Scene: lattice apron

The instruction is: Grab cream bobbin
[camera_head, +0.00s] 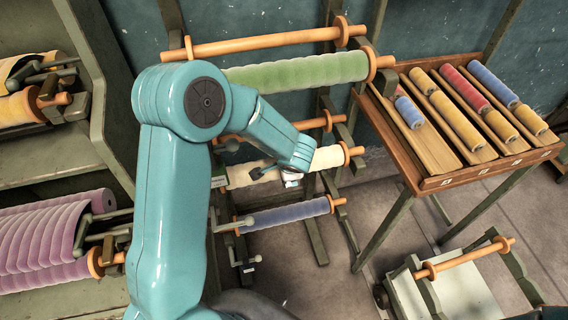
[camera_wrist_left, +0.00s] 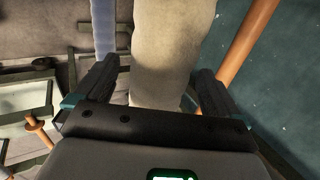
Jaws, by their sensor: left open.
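The cream bobbin (camera_head: 328,158) lies across the rack in the head view, below the green roll, with an orange flange at its right end. My left arm covers part of its middle. In the left wrist view the cream bobbin (camera_wrist_left: 168,50) runs up between the two jaws. My left gripper (camera_head: 278,175) is at the bobbin, and its jaws (camera_wrist_left: 150,88) are open on either side of it. I cannot tell whether they touch it. My right gripper is not in view.
A green roll (camera_head: 300,73) hangs above and a blue roll (camera_head: 288,213) below on the same rack. A wooden table (camera_head: 470,170) with small coloured bobbins stands at the right. Purple rolls (camera_head: 45,240) are at the left. A low cart (camera_head: 455,295) with an orange rod is at the lower right.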

